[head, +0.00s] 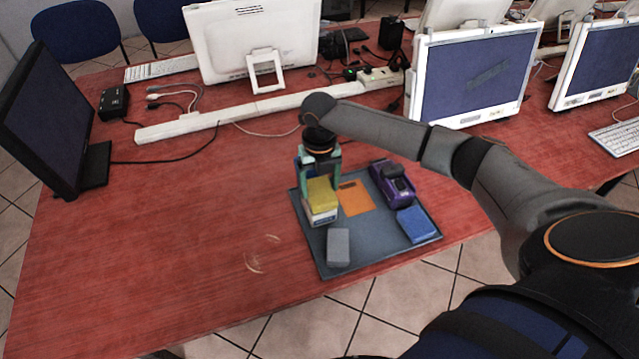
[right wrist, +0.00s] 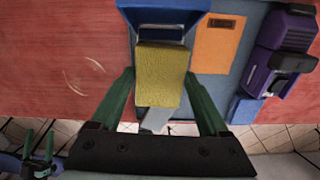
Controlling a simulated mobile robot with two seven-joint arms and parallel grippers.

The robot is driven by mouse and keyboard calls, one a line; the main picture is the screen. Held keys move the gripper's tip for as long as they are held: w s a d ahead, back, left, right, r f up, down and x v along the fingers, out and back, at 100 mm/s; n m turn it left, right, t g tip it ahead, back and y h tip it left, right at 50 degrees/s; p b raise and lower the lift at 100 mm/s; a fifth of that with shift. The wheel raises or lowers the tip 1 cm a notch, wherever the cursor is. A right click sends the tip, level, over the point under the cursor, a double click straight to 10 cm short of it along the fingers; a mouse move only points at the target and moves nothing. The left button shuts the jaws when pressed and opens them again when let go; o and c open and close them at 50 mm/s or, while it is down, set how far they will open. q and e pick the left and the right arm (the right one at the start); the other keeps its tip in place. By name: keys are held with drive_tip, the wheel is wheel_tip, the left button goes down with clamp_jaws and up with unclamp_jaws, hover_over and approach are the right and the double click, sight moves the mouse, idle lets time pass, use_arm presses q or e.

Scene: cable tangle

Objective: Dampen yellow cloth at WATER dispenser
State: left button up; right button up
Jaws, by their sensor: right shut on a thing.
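The yellow cloth (head: 320,191), a folded block, is held by my right gripper (head: 320,178), with a green finger on each side. It also shows between the fingers in the right wrist view (right wrist: 160,75). In the head view it is directly over a white box with a label (head: 322,216), probably the WATER dispenser; its lettering is too small to read. I cannot tell whether cloth and box touch. A blue part (right wrist: 165,32) shows beyond the cloth in the right wrist view. My left gripper (right wrist: 40,140) shows small at the lower left there, fingers apart, empty.
The dark mat (head: 385,247) also bears an orange card (head: 354,198), a purple device (head: 393,184), a blue block (head: 417,224) and a grey block (head: 338,247). Monitors and cables stand behind and left. The red table (head: 170,240) is clear left of the mat.

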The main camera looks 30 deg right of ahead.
sight(319, 189)
drive_tip(key=shift+f, duration=0.45)
idle(0.3)
drive_tip(key=shift+f, duration=0.15)
idle(1.8)
drive_tip(key=shift+s, duration=0.1)
wheel_tip(319, 189, up, 3)
drive_tip(key=p, duration=0.3)
drive_tip(key=shift+r, duration=2.1)
